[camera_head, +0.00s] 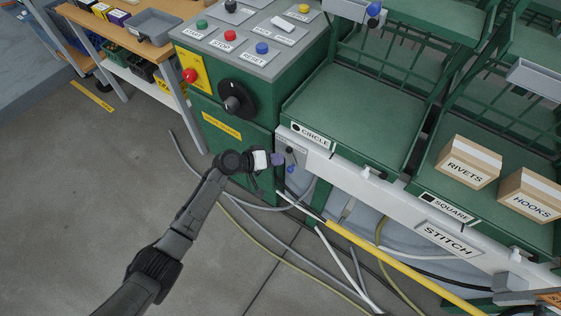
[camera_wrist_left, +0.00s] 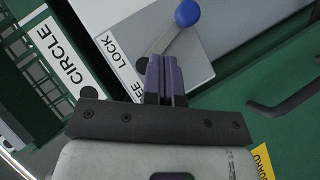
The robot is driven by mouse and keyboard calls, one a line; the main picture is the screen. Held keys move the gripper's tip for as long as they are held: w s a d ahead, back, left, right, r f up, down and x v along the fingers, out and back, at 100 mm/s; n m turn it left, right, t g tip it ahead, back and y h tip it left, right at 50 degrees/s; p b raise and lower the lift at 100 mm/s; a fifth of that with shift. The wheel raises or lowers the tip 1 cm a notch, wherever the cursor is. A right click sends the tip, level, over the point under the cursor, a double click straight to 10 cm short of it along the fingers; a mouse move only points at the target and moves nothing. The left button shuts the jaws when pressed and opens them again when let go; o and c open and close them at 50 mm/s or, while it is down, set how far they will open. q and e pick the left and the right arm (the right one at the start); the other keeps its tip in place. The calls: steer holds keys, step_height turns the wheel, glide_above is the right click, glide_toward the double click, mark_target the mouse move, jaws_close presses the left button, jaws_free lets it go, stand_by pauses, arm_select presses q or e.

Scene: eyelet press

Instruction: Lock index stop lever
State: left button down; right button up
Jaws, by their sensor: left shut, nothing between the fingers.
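The index stop lever is a short grey arm with a blue ball knob (camera_head: 291,169) on a light grey plate at the left end of the white rail. In the left wrist view the blue knob (camera_wrist_left: 187,13) is at the top, its arm slanting down-left toward my fingers. A LOCK label (camera_wrist_left: 118,45) is left of the arm; another label, ending in "EE", is partly hidden by my fingers. My left gripper (camera_head: 277,159) is shut and empty, its purple fingertips (camera_wrist_left: 166,62) close to the lever; contact cannot be told. My right gripper is not in view.
A green control cabinet (camera_head: 268,108) with buttons and a black rotary knob (camera_head: 237,99) stands behind my left gripper. Green trays sit above the white rail (camera_head: 400,212), with a RIVETS box (camera_head: 468,162) at right.

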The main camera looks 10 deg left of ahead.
arm_select(q)
steer(key=p+v, duration=0.3)
steer(key=v, duration=0.8)
steer(key=shift+w+r, duration=0.35)
